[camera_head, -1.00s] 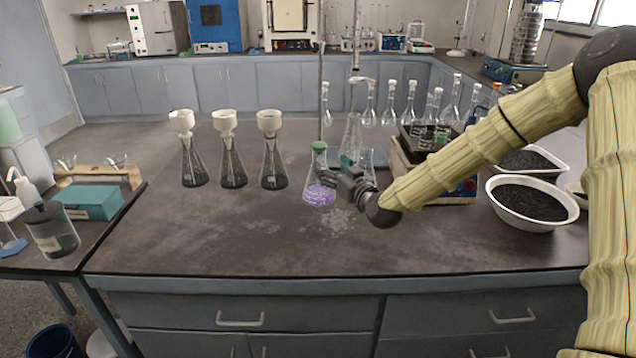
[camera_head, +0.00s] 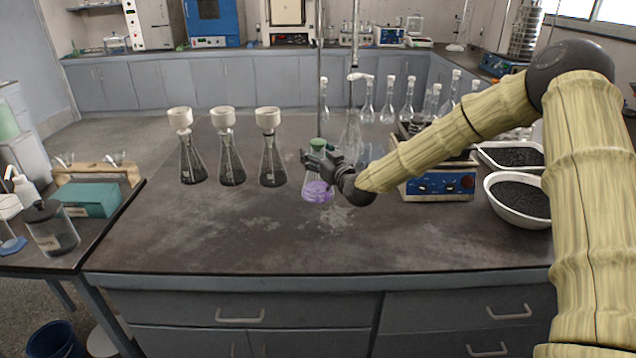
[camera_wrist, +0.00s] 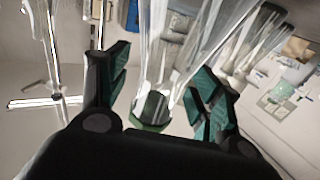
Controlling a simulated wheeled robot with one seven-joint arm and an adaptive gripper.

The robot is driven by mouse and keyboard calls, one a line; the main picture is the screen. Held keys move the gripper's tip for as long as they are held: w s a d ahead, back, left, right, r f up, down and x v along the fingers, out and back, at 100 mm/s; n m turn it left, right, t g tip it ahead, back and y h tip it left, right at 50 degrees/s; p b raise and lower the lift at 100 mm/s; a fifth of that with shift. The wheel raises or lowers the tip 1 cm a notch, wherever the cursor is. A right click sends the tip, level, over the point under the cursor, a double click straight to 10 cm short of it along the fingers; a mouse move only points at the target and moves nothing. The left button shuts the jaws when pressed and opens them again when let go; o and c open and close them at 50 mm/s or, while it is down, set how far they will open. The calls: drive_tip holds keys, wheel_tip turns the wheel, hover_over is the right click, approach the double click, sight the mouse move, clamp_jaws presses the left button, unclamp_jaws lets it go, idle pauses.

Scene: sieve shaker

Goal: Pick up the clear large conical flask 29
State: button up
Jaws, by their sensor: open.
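A clear conical flask with purple contents and a green stopper (camera_head: 318,190) stands on the dark bench. My gripper (camera_head: 314,160) is at its neck, just below the stopper. In the wrist view the green-rimmed stopper (camera_wrist: 152,112) lies between the two spread fingers of my gripper (camera_wrist: 160,92). I cannot tell whether either finger touches the glass. A taller clear conical flask (camera_head: 350,137) stands just behind, partly hidden by my arm. I cannot read any number on the flasks.
Conical flasks with white funnels and dark contents, including one (camera_head: 271,160), stand to the left. A blue-fronted device (camera_head: 440,186) and a white bowl of dark grains (camera_head: 519,199) are on the right. Several volumetric flasks (camera_head: 388,107) stand behind. The front bench is clear.

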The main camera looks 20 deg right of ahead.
drive_tip(key=shift+c, duration=0.5)
clamp_jaws()
drive_tip(key=shift+r, duration=0.25)
